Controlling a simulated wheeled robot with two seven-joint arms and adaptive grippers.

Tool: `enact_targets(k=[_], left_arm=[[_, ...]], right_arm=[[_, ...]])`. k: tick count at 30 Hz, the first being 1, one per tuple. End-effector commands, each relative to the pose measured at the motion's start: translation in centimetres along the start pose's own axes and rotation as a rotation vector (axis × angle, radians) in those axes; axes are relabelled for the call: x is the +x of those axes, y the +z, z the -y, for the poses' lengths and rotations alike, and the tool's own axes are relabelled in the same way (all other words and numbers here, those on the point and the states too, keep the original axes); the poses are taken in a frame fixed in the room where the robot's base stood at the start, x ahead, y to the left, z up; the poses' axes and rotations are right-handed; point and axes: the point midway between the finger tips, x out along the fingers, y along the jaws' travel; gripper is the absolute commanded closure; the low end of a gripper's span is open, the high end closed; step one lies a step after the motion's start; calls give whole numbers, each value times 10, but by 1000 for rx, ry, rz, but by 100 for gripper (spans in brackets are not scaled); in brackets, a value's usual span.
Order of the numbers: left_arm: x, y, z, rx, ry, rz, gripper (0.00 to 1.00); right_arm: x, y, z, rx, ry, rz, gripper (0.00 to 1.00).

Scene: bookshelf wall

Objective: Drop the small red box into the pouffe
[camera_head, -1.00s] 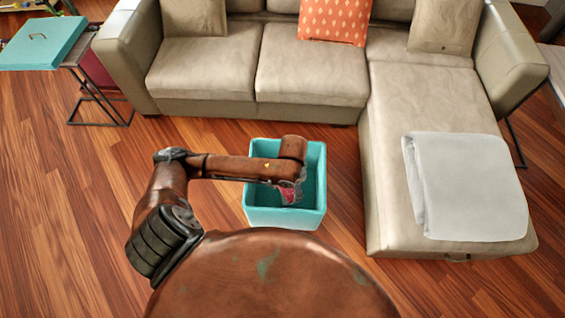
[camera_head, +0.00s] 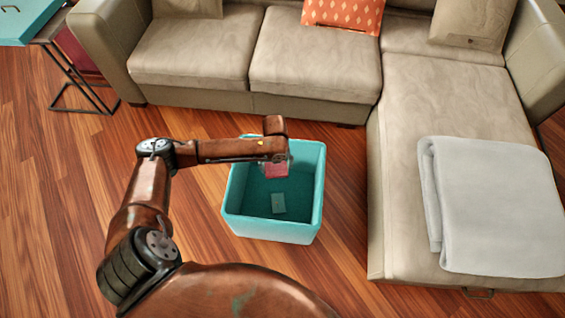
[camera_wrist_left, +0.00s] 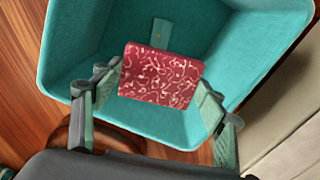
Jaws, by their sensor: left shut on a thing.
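The small red box (camera_wrist_left: 160,76) has a pale squiggle pattern and sits between the fingers of my left gripper (camera_wrist_left: 155,100) in the left wrist view. In the head view the left gripper (camera_head: 277,163) is over the far part of the pouffe's opening, with the red box (camera_head: 276,171) below it. The pouffe (camera_head: 270,230) is an open teal box on the floor, and it also fills much of the left wrist view (camera_wrist_left: 75,45). A small teal piece (camera_head: 278,203) shows inside the pouffe. My right gripper is not in view.
A beige sofa (camera_head: 310,85) stands behind the pouffe, and its chaise with a folded grey blanket (camera_head: 490,205) is on the right. A side table (camera_head: 62,65) is at the far left. Wooden floor (camera_head: 50,210) is clear on the left.

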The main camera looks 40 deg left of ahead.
Motion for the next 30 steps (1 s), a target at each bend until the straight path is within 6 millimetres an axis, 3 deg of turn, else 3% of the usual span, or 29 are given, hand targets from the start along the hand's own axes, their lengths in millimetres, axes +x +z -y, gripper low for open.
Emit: enact_targets(k=[1, 3, 7, 11, 30], left_arm=[[15, 8, -1, 54, 4, -2, 59], [22, 17, -1, 126, 1, 0, 59], [27, 26, 0, 209, -4, 3, 59], [30, 28, 0, 234, -5, 5, 59], [72, 28, -1, 232, -3, 3, 59]], right_arm=[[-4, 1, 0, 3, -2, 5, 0], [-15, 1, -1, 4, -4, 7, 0], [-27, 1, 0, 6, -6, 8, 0], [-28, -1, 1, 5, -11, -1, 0], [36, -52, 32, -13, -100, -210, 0]])
